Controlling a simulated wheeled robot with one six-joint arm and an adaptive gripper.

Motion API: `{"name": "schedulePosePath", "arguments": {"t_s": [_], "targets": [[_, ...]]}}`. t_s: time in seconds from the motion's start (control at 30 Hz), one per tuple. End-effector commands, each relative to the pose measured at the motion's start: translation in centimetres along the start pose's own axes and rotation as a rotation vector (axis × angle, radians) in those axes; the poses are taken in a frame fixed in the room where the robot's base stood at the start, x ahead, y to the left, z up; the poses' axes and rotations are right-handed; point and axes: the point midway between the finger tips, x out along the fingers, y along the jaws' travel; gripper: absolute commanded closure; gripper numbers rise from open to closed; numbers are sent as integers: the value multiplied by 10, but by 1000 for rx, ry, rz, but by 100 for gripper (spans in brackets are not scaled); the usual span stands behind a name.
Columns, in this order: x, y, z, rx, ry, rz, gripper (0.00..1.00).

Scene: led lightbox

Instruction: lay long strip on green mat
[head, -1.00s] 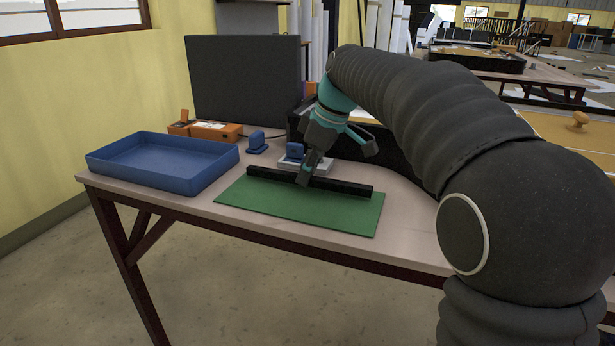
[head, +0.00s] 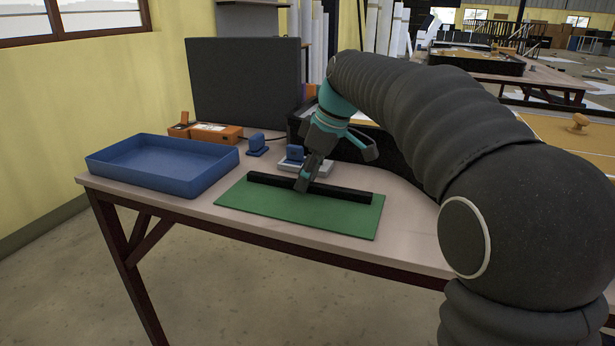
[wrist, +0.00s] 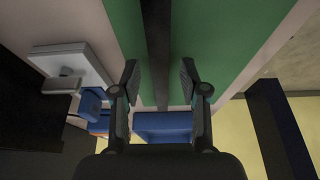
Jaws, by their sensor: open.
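The long strip (head: 340,192) is a dark, straight bar lying on the green mat (head: 300,213), along the mat's far side. In the wrist view the strip (wrist: 157,50) runs up the middle over the green mat (wrist: 215,40). My gripper (head: 303,186) is at the strip, tilted downward, and hides a short part of it in the head view. In the wrist view my gripper (wrist: 167,82) has its fingers spread wide, one on each side of the strip with gaps between. Whether a fingertip touches the mat cannot be told.
A blue tray (head: 165,165) stands at the table's left. A blue block-like clamp (head: 257,144), a pale fixture with a blue part (head: 292,160) and an orange box (head: 215,132) sit behind the mat. A dark upright panel (head: 245,82) stands at the back.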

Motion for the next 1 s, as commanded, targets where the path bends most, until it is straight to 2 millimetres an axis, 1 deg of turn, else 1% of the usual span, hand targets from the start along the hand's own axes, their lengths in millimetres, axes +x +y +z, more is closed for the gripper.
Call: {"name": "schedulePosePath", "arguments": {"t_s": [0.17,0.4,0.5,0.6,0.7,0.83,1.0], "targets": [[-29,1,0,0,2,4,56],[-78,1,-1,0,2,4,56],[-94,1,0,1,2,4,56],[-106,1,0,1,1,3,56],[-113,0,0,1,1,2,56],[-117,0,0,1,0,1,56],[-117,0,0,0,0,0,56]]}}
